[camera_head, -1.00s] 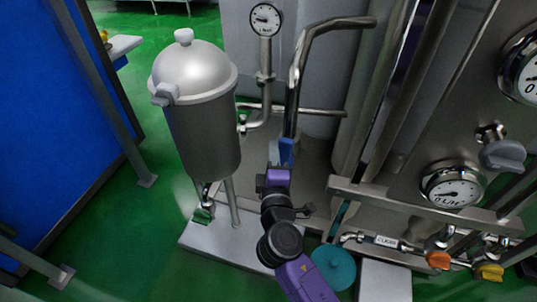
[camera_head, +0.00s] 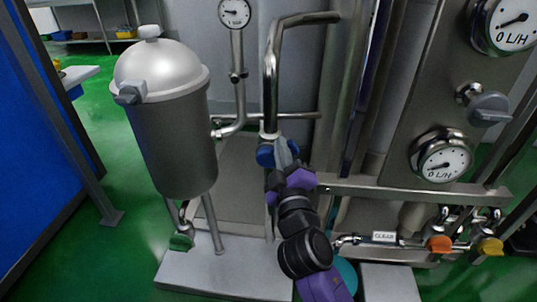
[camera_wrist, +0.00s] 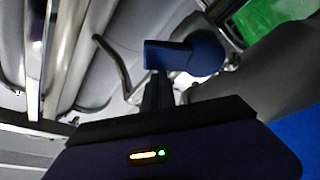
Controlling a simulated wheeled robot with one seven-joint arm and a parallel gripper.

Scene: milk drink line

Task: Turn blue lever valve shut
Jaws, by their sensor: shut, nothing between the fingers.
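The blue lever valve (camera_head: 265,156) sits on the vertical steel pipe, beside the silver tank. In the wrist view its blue handle (camera_wrist: 186,57) is a thick bar with a rounded end, running sideways just beyond the fingertips. My gripper (camera_head: 284,151) is shut and empty, close to the right side of the valve in the head view. In the wrist view its dark fingers (camera_wrist: 157,88) reach up to the left part of the handle. I cannot tell whether they touch it. The fingers hide part of the valve body.
The domed tank (camera_head: 165,110) stands on the left. A flow-meter panel (camera_head: 430,90) is on the right. An orange valve (camera_head: 439,244) and a yellow valve (camera_head: 489,246) sit low at the right. A pressure gauge (camera_head: 234,12) is behind. Green floor is open at lower left.

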